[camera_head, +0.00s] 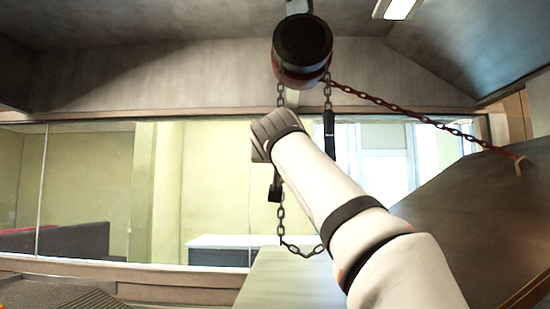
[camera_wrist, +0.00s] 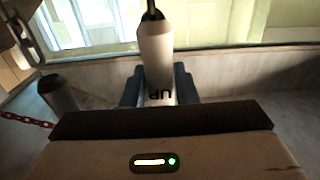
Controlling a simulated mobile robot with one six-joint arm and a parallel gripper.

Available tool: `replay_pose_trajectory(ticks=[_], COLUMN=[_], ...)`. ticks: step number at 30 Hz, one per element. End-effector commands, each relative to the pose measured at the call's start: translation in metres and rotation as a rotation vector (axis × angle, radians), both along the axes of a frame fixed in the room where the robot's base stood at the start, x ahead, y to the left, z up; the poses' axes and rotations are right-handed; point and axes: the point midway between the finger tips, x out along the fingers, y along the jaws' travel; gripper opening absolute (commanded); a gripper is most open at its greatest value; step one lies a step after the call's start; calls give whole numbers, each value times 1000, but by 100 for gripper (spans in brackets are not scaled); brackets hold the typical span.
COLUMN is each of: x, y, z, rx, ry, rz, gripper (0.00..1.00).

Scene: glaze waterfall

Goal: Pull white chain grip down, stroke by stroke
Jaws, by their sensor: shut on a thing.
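The white chain grip (camera_wrist: 155,55), marked "UP", is in the wrist view, its lettering upside down. My gripper (camera_wrist: 158,88) is shut on it, with a dark finger on each side. In the head view the grip is hidden behind the end of my arm. A dark hoist drum (camera_head: 302,45) hangs overhead with two strands of grey chain (camera_head: 281,93). The left strand runs down behind my wrist. A slim black grip (camera_head: 329,135) sits on the right strand. The strands join in a slack loop (camera_head: 300,252) below.
A red chain (camera_head: 420,117) runs from the hoist to the edge of a large dark sloped panel (camera_head: 470,210) at right. It also shows in the wrist view (camera_wrist: 30,121), near a dark cylinder (camera_wrist: 58,93). A long window (camera_head: 90,170) spans the back.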

Motion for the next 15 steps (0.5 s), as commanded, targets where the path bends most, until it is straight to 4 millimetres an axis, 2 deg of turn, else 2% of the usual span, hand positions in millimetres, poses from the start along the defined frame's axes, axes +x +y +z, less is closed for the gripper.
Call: replay_pose_trajectory(ticks=[1,6,15], x=[0,1,0], y=[0,0,0], z=[18,43,44], rx=[0,0,0], ry=[0,0,-4], rz=[0,1,1], gripper=[0,0,0])
